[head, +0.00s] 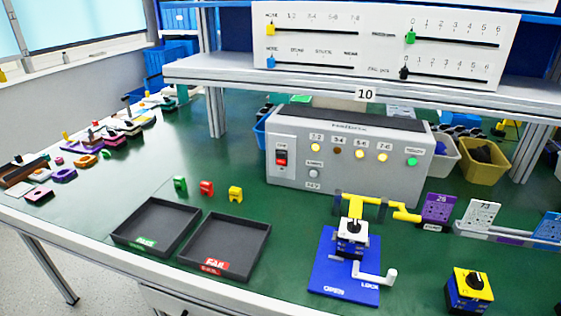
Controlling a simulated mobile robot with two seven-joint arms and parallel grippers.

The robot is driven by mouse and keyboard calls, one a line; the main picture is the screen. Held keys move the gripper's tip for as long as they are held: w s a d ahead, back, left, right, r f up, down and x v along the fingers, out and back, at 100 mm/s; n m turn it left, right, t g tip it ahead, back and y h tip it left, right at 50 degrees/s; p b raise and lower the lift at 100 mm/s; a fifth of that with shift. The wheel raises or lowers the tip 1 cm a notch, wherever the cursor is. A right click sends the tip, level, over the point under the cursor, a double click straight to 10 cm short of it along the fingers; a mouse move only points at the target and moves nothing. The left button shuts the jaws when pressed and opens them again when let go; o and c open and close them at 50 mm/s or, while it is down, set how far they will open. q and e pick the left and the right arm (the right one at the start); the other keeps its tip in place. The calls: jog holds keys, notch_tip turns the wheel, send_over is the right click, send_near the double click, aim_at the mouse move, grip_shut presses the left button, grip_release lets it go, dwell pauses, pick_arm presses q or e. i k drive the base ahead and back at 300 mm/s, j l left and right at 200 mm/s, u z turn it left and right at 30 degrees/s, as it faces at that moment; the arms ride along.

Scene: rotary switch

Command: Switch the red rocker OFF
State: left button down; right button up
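The red rocker (281,157) sits in a dark frame on a white plate at the left end of the grey test box (330,185). Small lettering stands above it, too small to read. I cannot tell for sure which way the rocker is tilted. Nothing covers or touches it. Neither of my grippers is in view.
A blue fixture (328,272) with a white lever and yellow clamp parts stands in front of the box. Two black trays (222,248) lie at front left, with small coloured blocks (206,188) behind them. A shelf (340,86) overhangs the box.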

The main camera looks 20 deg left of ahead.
aim_at(280, 155)
jog(key=j+z, duration=0.15)
jog(key=j, duration=0.25)
jog(key=k+j+z, duration=0.1)
jog(key=j, duration=0.3)
jog(key=k+j+z, duration=0.15)
jog(key=j, duration=0.25)
jog(key=k+j+z, duration=0.15)
jog(key=j, duration=0.25)
